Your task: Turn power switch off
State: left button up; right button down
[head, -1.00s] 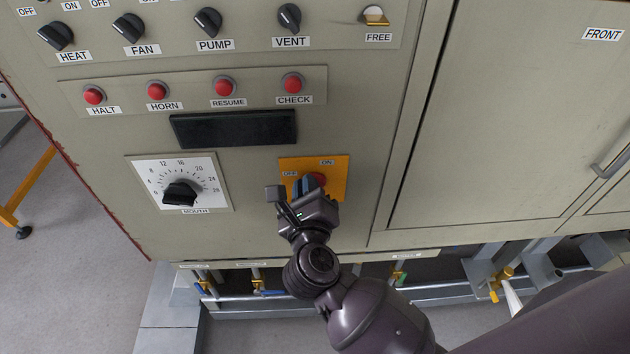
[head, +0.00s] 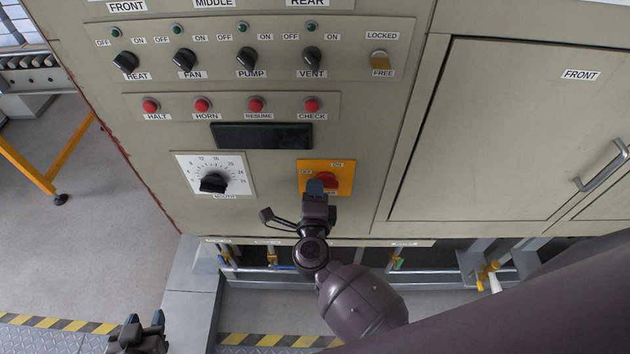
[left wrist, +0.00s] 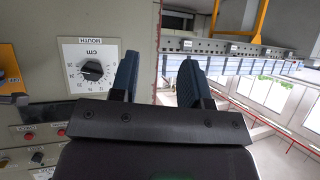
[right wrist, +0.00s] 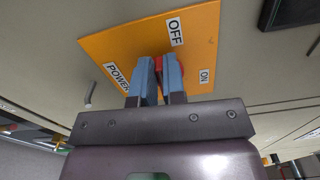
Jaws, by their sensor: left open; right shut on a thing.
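The power switch is a red rotary knob (head: 327,180) on an orange plate (head: 341,168) marked OFF and ON, low on the beige panel. My right gripper (head: 316,186) is at the plate, shut on the red knob. In the right wrist view the blue fingers (right wrist: 158,82) close around the red knob (right wrist: 158,64), which is mostly hidden behind them, so its exact angle is hard to tell. The OFF label lies just beyond the fingers there. My left gripper (head: 145,328) is low at the left, open and empty, away from the panel.
Above the plate are a dark display (head: 261,135), several red buttons and several black knobs. The MOUTH dial (head: 213,183) sits left of the plate. A ledge with valves and pipes (head: 270,258) runs below the panel. The floor (head: 95,245) at the left is open.

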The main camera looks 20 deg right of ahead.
jog(key=shift+f+n+p, duration=0.15)
jog(key=shift+n+p, duration=0.25)
jog(key=shift+n, duration=0.2)
jog(key=c, duration=1.2)
grip_release()
jog(key=shift+s, duration=0.1)
jog(key=b+v, duration=0.1)
jog(key=v, duration=0.9)
jog(key=shift+s, duration=0.3)
jog(key=shift+a, duration=0.2)
